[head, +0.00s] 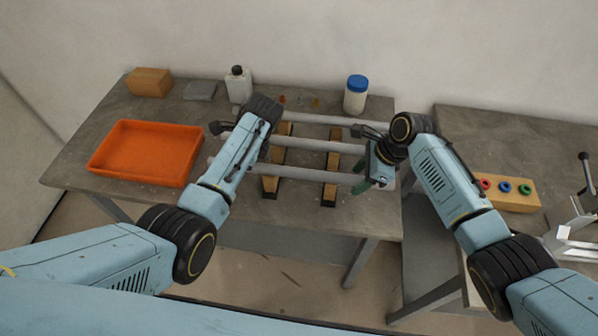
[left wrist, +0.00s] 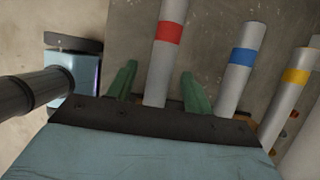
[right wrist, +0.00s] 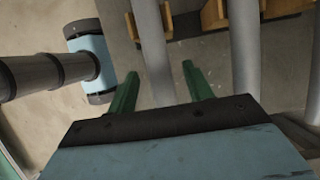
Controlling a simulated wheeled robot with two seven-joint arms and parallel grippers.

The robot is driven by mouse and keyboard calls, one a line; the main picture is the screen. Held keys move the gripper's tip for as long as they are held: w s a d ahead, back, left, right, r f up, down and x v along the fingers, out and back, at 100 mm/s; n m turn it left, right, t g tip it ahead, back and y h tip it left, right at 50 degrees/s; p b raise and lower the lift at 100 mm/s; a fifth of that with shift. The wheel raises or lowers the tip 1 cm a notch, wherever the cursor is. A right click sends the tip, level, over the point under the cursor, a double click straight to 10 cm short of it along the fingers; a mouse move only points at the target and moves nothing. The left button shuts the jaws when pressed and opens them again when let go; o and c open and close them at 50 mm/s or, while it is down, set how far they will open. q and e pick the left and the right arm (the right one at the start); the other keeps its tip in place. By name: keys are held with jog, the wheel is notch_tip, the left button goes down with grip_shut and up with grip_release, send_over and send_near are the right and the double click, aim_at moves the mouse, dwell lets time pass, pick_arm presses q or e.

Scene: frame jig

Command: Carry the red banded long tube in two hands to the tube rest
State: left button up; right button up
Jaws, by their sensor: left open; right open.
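The red banded tube is the leftmost of three grey tubes in the left wrist view (left wrist: 168,33). In the head view the nearest tube (head: 307,173) appears to be this one, its band not visible. It lies across two wooden supports (head: 330,180). My left gripper (left wrist: 156,70) is open, its green fingers on either side of the tube near the red band; the left arm hides it in the head view. My right gripper (head: 372,182) is open at the tube's right end; in the right wrist view its fingers (right wrist: 160,69) flank the tube. I cannot tell which thing is the tube rest.
Blue banded (left wrist: 235,70) and yellow banded (left wrist: 290,95) tubes lie behind it, parallel. An orange tray (head: 150,152) is at left. Bottles (head: 356,94) stand at the back. A second table at right holds a block with coloured rings (head: 508,192) and a metal fixture (head: 572,240).

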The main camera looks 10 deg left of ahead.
pick_arm(q)
jog(key=shift+c, duration=0.3)
pick_arm(e)
jog(key=shift+c, duration=0.3)
pick_arm(q)
grip_shut()
pick_arm(e)
grip_shut()
pick_arm(q)
jog(key=shift+r, duration=0.15)
pick_arm(e)
jog(key=shift+r, duration=0.15)
